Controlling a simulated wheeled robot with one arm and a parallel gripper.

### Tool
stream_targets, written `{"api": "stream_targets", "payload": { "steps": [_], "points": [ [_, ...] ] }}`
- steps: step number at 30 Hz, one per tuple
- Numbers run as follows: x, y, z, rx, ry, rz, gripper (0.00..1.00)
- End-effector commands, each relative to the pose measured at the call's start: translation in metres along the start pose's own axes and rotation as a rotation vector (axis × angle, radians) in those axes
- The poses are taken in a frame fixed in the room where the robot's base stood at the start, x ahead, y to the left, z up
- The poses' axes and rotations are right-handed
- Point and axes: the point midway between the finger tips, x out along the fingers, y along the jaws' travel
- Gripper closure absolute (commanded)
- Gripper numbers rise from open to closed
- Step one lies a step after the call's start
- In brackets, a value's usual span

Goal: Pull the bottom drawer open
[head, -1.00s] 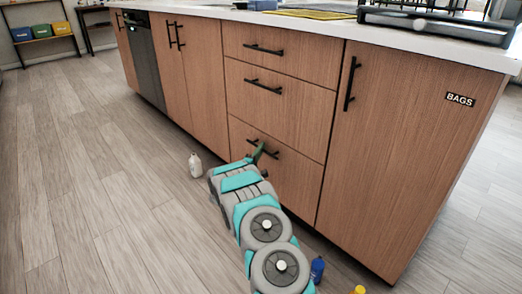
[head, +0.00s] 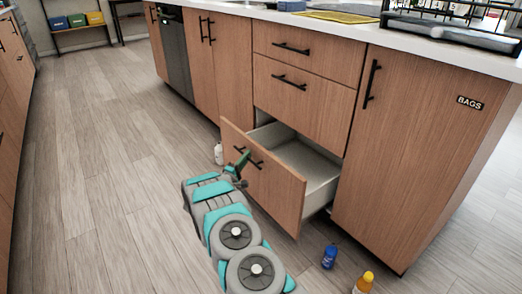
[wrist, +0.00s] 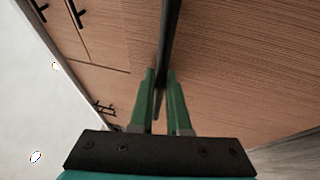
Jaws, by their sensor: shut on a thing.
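The bottom drawer (head: 268,185) of the wooden island is pulled well out, and its pale, empty inside shows in the head view. Its wooden front also fills much of the wrist view (wrist: 230,60). A black bar handle (head: 256,163) is fixed across the drawer front. My gripper (head: 239,162) is at the left part of this handle. In the wrist view the green fingers of my gripper (wrist: 160,78) are shut on the dark handle bar (wrist: 166,50). The exact contact is partly hidden by the fingers.
The middle drawer (head: 320,108) and top drawer (head: 325,58) above are closed. A white bottle (head: 218,153) stands on the floor behind my gripper. A blue bottle (head: 329,257) and a yellow-capped bottle (head: 364,283) stand at the right. The floor at left is clear.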

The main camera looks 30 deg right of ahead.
Motion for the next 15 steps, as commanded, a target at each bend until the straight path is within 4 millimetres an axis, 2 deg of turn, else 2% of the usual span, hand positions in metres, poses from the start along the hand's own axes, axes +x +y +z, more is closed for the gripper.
{"api": "stream_targets", "payload": {
  "steps": [1, 15],
  "points": [
    [-0.015, 0.004, -0.006, -0.001, 0.002, -0.002, 1.0],
    [-0.133, 0.028, -0.055, 0.0, 0.002, 0.0, 1.0]
  ]
}}
